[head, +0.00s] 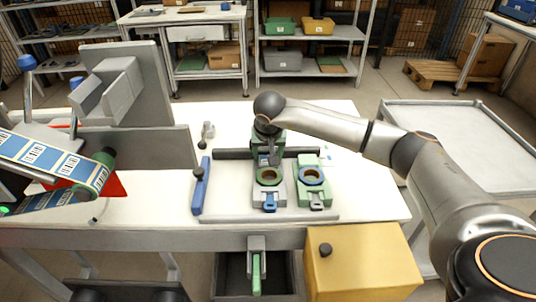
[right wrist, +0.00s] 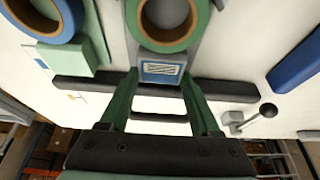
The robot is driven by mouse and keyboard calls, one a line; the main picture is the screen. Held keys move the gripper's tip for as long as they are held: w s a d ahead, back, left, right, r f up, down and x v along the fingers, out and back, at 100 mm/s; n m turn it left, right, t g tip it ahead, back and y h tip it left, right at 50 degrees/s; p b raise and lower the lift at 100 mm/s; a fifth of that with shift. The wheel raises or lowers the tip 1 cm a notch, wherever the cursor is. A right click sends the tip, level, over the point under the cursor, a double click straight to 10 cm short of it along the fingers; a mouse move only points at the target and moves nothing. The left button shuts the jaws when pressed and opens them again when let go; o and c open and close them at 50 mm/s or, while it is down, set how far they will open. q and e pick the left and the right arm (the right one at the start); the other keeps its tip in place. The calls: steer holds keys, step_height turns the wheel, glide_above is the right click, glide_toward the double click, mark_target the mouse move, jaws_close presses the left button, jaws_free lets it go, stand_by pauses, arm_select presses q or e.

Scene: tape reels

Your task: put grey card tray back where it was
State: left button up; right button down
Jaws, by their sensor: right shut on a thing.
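The grey card tray (head: 259,194) carries a green-rimmed tape reel (head: 267,176) and sits in the left place of the grey fixture board (head: 232,214). My right gripper (head: 268,161) reaches down at the tray's far end and is shut on it. In the right wrist view, my right gripper's green fingers (right wrist: 160,78) close on the tray end with a blue-edged label (right wrist: 161,71); the green reel (right wrist: 167,43) shows beyond. The head view does not clearly show whether the tray touches the board. My left gripper is out of view.
A green tray (head: 314,163) with a blue-rimmed reel (head: 312,176) stands close on the right. A label machine (head: 120,95) fills the left; the table's right side is clear.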

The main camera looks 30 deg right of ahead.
mark_target(268, 176)
steer(key=shift+f, duration=0.15)
steer(key=shift+c, duration=0.5)
jaws_free()
steer(key=shift+r, duration=0.25)
steer(key=shift+s+r, duration=0.1)
steer(key=shift+r, duration=0.25)
steer(key=p+v, duration=0.1)
steer(key=v, duration=1)
steer(key=shift+a, duration=0.15)
